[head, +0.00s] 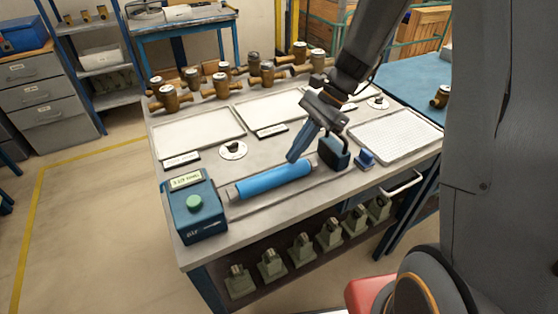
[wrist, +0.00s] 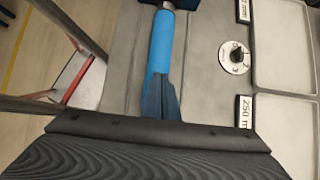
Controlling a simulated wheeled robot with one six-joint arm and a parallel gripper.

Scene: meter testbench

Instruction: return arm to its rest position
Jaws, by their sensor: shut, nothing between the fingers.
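My arm reaches in from the upper right in the head view. My gripper (head: 292,158) points down over the bench (head: 222,258), with its fingers together and nothing between them. The fingertips appear just above and behind the right part of a blue cylinder (head: 273,180) lying along the bench's front. In the wrist view my shut gripper (wrist: 160,80) overlaps the blue cylinder (wrist: 161,42). I cannot tell whether they touch.
A teal box with a green button (head: 195,203) stands at the bench's front left corner. A dark block (head: 334,153) stands right of my gripper. Several brass meters (head: 222,86) line the back, behind white trays (head: 198,136). Grey-green fixtures (head: 301,248) stand on the lower shelf.

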